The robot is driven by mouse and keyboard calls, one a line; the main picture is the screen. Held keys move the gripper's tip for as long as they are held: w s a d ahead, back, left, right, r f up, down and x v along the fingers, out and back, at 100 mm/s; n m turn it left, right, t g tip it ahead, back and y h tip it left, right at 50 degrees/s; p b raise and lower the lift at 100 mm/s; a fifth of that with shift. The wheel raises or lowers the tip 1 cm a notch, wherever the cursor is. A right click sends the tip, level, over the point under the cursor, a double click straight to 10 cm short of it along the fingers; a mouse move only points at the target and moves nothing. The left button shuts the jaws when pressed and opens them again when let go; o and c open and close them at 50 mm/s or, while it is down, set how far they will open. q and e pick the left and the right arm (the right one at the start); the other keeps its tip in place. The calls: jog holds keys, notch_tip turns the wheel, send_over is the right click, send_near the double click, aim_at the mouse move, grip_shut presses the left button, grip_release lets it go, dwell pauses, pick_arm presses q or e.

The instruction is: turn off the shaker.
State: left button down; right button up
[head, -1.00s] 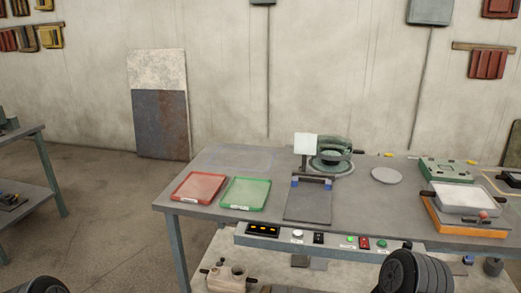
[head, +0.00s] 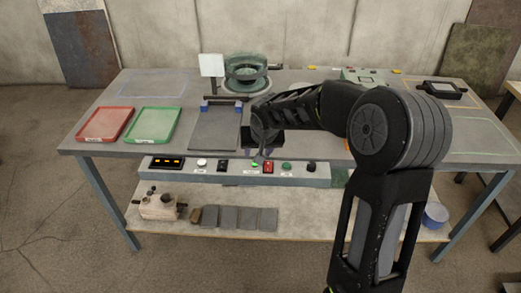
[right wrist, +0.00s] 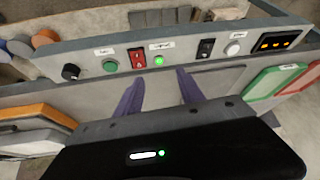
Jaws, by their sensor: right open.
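The control panel (head: 240,174) runs along the table's front edge. It carries a red rocker switch (head: 268,167), a lit green lamp (head: 254,164), a green button (head: 287,166), a black knob (head: 311,167), a black switch (head: 222,165) and a white button (head: 201,163). A green round machine (head: 246,72), possibly the shaker, stands at the back. My right gripper (right wrist: 160,88) is open and empty; its purple fingers point toward the panel, around the red switch (right wrist: 137,58) and lit lamp (right wrist: 158,60) in the wrist view. Contact is not visible. My left gripper is out of view.
Red (head: 105,125) and green (head: 151,124) trays lie at the left of the table. A grey plate (head: 214,130) lies in the middle. My right arm hides part of the table's right side; an orange-edged object (right wrist: 38,118) shows in the wrist view.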

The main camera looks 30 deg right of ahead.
aim_at(268, 167)
jog(key=shift+s+d+f+m+g+h, duration=0.25)
jog(key=shift+s+d+m+g+h, duration=0.15)
jog(key=shift+s+d+m+g, duration=0.6)
jog(key=shift+s, duration=0.15)
jog(key=shift+t, duration=0.3)
jog(key=shift+p+x, duration=0.55)
jog(key=shift+x, duration=3.35)
jog(key=shift+c, duration=0.4)
grip_shut()
